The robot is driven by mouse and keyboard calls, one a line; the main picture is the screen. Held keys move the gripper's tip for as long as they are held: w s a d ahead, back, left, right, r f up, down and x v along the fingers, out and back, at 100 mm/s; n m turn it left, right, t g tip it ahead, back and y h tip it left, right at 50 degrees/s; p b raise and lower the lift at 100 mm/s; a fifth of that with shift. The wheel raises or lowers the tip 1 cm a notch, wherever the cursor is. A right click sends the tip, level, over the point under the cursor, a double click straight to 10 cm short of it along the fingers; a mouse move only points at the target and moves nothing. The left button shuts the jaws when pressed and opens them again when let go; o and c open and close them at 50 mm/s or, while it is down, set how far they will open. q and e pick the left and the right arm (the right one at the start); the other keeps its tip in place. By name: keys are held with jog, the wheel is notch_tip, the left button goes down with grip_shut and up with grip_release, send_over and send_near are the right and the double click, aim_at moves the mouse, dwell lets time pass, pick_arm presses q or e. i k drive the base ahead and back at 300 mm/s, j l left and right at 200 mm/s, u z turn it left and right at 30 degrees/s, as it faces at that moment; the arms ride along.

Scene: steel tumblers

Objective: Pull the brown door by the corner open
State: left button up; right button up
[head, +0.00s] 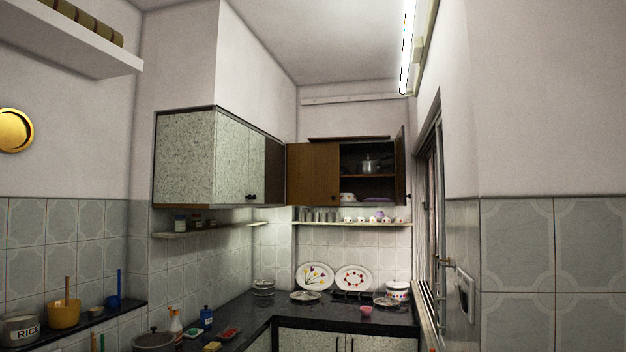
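The brown door (313,174) by the corner is on the left part of the wall cabinet at the back, beside the speckled cabinet. It covers the left part of that cabinet and looks shut, with a small dark knob near its lower right edge. The right door (401,165) of the same cabinet stands swung open, seen nearly edge-on. Neither of my grippers shows in the head view.
The open cabinet part holds a steel pot (368,166) and dishes. Speckled cabinets (186,158) hang at left. A shelf (350,224) with steel tumblers and cups runs below. The dark counter (262,312) carries plates, bottles and pots. A window (433,220) is at right.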

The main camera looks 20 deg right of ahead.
aim_at(314, 167)
jog(key=i+u, duration=0.25)
jog(key=i+z, duration=0.2)
jog(key=i, duration=0.35)
jog(key=i+z, duration=0.2)
jog(key=i, duration=0.35)
jog(key=i+j+z, duration=0.2)
jog(key=i, duration=0.35)
jog(key=i+l+z, duration=0.1)
jog(key=i+z, duration=0.2)
jog(key=i, duration=0.55)
jog(key=i+j+z, duration=0.1)
jog(key=i+z, duration=0.25)
jog(key=i, duration=0.45)
jog(key=i+j+z, duration=0.1)
jog(key=i+z, duration=0.35)
jog(key=i, duration=1.2)
